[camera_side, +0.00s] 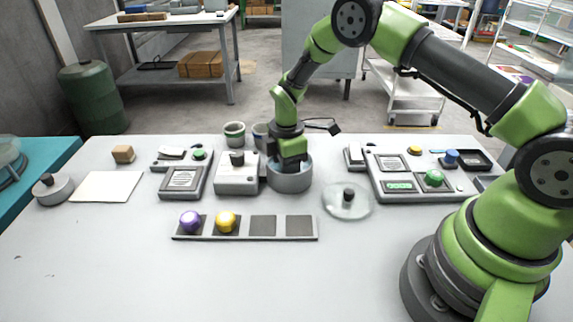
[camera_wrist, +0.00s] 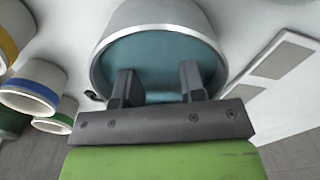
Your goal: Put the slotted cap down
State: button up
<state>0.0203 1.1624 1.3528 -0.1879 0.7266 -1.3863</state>
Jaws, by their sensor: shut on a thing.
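My gripper (camera_side: 290,163) points down at the mouth of a round grey pot (camera_side: 289,181) in the middle of the table. In the wrist view my gripper (camera_wrist: 158,88) has its two fingers, a short gap apart, in front of the teal inside of the grey-rimmed pot (camera_wrist: 150,14). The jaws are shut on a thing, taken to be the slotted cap. It is mostly hidden by the fingers and the pot, and its slot cannot be made out. Whether it touches the pot cannot be told.
A grey box with a black knob (camera_side: 237,175) stands close on the left. A clear lid (camera_side: 347,204) lies to the right. A tray (camera_side: 245,238) with a purple and a yellow ball is in front. Cups (camera_side: 235,134) stand behind. The front of the table is clear.

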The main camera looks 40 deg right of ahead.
jog(key=shift+f, duration=0.15)
jog(key=o, duration=0.6)
